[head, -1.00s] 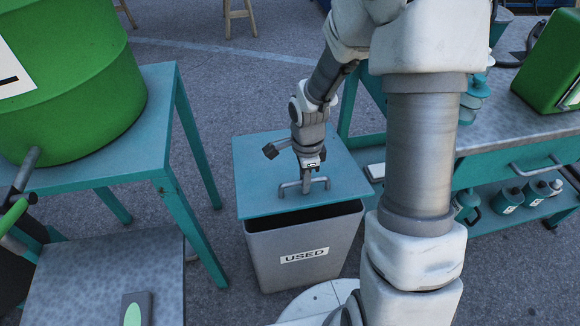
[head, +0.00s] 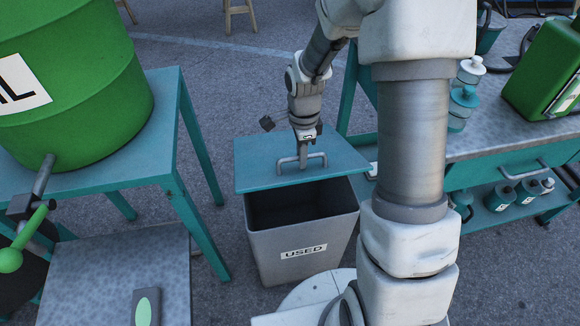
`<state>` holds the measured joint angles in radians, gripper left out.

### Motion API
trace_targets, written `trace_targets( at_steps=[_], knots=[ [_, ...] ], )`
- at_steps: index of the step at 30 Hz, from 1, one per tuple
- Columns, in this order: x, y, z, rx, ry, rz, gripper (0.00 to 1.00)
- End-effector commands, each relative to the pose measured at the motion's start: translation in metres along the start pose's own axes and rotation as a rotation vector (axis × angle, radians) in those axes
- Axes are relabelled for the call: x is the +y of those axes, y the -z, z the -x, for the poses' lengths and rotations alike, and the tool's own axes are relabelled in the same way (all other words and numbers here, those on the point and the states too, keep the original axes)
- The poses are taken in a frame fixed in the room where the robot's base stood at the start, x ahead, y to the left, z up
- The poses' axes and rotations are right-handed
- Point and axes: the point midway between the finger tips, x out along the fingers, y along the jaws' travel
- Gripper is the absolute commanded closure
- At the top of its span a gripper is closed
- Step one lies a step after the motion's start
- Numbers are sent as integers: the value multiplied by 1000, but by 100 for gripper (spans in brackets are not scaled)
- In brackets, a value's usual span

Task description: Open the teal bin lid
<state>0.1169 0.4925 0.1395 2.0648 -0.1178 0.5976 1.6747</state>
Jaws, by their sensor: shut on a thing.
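The teal bin lid (head: 262,172) is tilted up at its front edge, above the grey bin (head: 300,232) labelled USED. The dark inside of the bin shows through a wide gap below the lid's front edge. The lid has a grey bar handle (head: 315,157) near its front. My gripper (head: 304,160) points down at the handle and is shut on it. The fingertips are small and partly hard to make out. The lid's back edge is partly behind my gripper and arm.
A teal table (head: 172,120) with a green drum (head: 75,85) stands on the left. A teal workbench (head: 500,150) with a green can and several bottles stands on the right, partly behind my arm.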

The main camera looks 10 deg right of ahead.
Motion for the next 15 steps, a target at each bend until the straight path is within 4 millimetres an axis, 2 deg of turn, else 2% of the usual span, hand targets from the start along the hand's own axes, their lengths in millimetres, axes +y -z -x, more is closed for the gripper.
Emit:
trace_targets(
  at_steps=[1,9,15],
  knots=[
    [-9,0,8,-1,18,0,100],
    [-23,0,28,0,18,1,100],
    [-29,0,35,-1,17,0,100]
  ],
)
